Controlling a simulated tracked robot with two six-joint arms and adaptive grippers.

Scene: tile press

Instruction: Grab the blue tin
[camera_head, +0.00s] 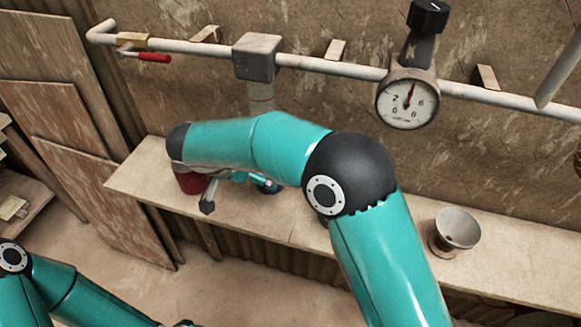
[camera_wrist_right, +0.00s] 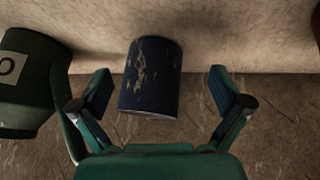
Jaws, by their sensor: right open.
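The blue tin (camera_wrist_right: 152,80) is dark blue with worn yellowish patches. In the right wrist view it appears between the two fingers of my right gripper (camera_wrist_right: 163,92), with a gap on each side. The gripper is open and empty; how deep the tin sits between the fingers is hard to tell. In the head view, my right arm hides most of the tin; a small blue part (camera_head: 267,189) shows on the shelf below the arm, near my right gripper (camera_head: 235,187). Only part of my left arm shows at the lower left; its gripper is out of view.
A dark green tin (camera_wrist_right: 28,85) with a pale label is left of the blue tin in the wrist view. A red container (camera_head: 190,183) stands on the shelf (camera_head: 135,178). A grey bowl (camera_head: 457,228) is further right. A pipe with a gauge (camera_head: 407,103) runs above.

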